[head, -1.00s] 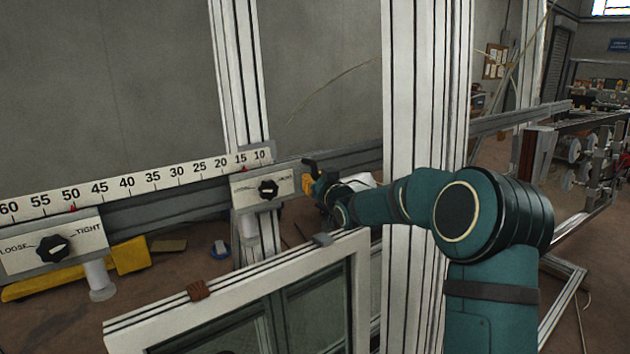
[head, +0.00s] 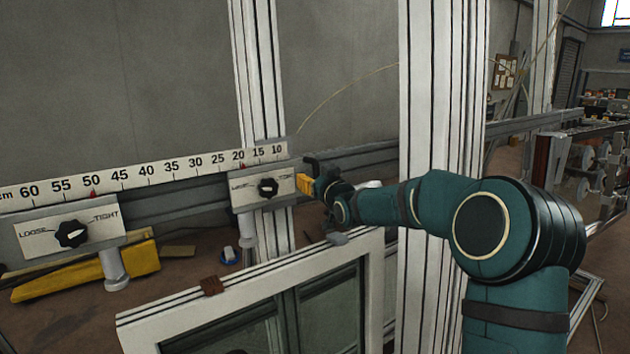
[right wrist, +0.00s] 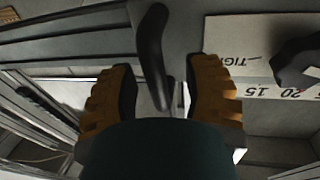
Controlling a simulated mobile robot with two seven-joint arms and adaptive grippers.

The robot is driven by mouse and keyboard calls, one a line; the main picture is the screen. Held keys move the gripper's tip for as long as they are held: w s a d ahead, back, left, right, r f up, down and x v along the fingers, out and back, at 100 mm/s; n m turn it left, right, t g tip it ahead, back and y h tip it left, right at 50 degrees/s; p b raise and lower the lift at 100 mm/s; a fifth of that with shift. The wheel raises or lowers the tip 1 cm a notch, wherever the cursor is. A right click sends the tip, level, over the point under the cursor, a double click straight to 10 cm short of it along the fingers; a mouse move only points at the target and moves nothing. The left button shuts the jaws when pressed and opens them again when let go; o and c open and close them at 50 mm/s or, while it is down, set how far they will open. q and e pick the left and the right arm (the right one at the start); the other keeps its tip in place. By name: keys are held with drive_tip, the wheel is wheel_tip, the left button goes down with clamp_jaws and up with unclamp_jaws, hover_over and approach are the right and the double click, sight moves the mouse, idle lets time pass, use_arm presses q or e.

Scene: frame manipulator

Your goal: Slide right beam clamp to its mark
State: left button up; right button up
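The right beam clamp (head: 243,200) is a pale plate with a black knob (head: 268,188), on the grey beam under the white scale (head: 150,175). Its red pointer (head: 242,166) is near 20. The left clamp (head: 38,240), with LOOSE and TIGHT labels, has its red pointer near 50. My right gripper (head: 318,184) is at the right clamp's right edge, seemingly against it. In the right wrist view its orange-padded fingers (right wrist: 160,100) are apart, with a dark curved piece (right wrist: 152,45) between them; I cannot tell what that piece is. My left gripper is not in view.
A tall pale upright (head: 428,90) stands close to my right arm. Another upright (head: 252,60) is behind the right clamp.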

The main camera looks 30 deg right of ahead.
drive_tip(key=s+a, duration=0.1)
drive_tip(key=s, duration=1.1)
drive_tip(key=shift+a, duration=0.25)
drive_tip(key=a+f+g+y, duration=0.1)
drive_tip(key=a+f+g, duration=0.1)
drive_tip(key=a+f, duration=0.5)
drive_tip(key=a+f+g+y, duration=0.1)
drive_tip(key=a+f+g, duration=0.1)
drive_tip(key=f, duration=1)
drive_tip(key=a+f+g+y, duration=0.25)
drive_tip(key=a+f, duration=0.25)
drive_tip(key=f, duration=0.4)
drive_tip(key=s+a+f+g, duration=0.4)
drive_tip(key=s+a+f, duration=0.3)
drive_tip(key=s+f, duration=0.3)
drive_tip(key=s+a+f+g+y, duration=0.1)
drive_tip(key=s+a+f+g, duration=0.4)
drive_tip(key=s+a+f, duration=0.3)
drive_tip(key=s+f, duration=0.3)
drive_tip(key=s, duration=0.1)
drive_tip(key=shift+s+a+f+m, duration=0.25)
drive_tip(key=shift+s+m, duration=0.1)
drive_tip(key=shift+m, duration=0.05)
